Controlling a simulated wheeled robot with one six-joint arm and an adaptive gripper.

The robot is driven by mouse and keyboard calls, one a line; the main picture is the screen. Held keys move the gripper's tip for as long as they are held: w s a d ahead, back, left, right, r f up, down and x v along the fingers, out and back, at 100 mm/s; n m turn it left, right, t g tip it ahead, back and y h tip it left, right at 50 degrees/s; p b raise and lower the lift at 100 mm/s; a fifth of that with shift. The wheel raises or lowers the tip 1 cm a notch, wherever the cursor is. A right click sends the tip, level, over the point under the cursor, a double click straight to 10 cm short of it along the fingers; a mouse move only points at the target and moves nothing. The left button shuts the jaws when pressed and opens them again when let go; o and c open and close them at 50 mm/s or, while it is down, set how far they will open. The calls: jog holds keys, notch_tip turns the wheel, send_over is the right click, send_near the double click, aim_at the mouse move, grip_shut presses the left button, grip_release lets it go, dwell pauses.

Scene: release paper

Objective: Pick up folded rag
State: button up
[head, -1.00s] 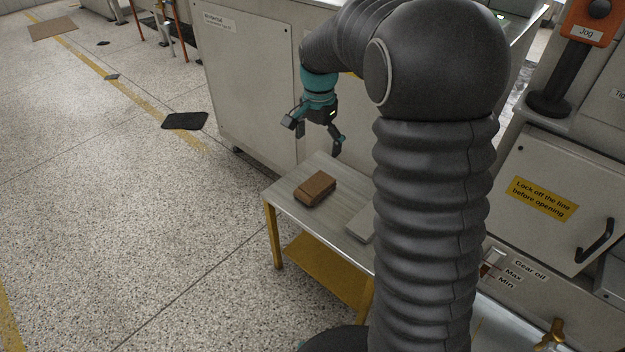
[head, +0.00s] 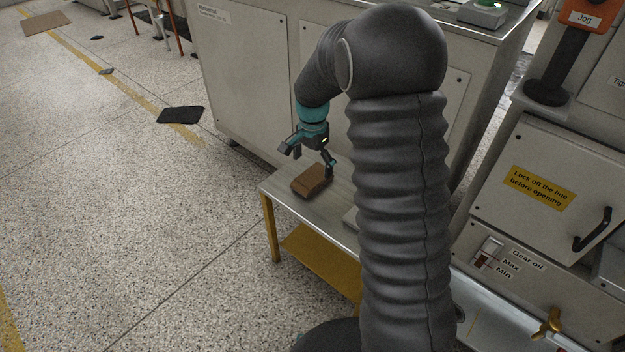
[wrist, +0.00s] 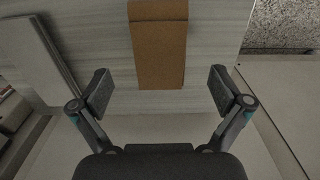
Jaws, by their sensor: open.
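The folded rag (head: 312,180) is a brown folded bundle lying on the metal top of a small table (head: 282,198). In the wrist view the rag (wrist: 158,45) is at the top centre, running out of the frame's top edge. My gripper (head: 309,160) is just above the rag, with its fingers apart and nothing held. In the wrist view my open gripper (wrist: 160,88) has one finger to the left and one to the right of the rag's near end. Bare tabletop shows between each finger and the rag.
A flat grey slab (wrist: 40,57) lies on the table left of the rag in the wrist view. A large metal cabinet (head: 245,75) stands behind the table. A panel with a yellow warning label (head: 540,187) is at the right. Open floor (head: 130,200) lies left.

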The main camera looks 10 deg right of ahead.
aim_at(313, 176)
notch_tip(313, 176, down, 4)
jog(key=shift+f, duration=0.15)
jog(key=c, duration=1.2)
jog(key=shift+r, duration=0.55)
notch_tip(313, 176, up, 4)
jog(key=shift+s+d+f, duration=0.1)
jog(key=shift+d+f, duration=0.05)
jog(key=shift+f, duration=0.05)
jog(key=s+d+r, duration=0.6)
jog(key=d, duration=0.3)
jog(key=shift+s+d+r, duration=0.15)
jog(key=shift+s+r, duration=0.05)
jog(key=shift+s, duration=0.05)
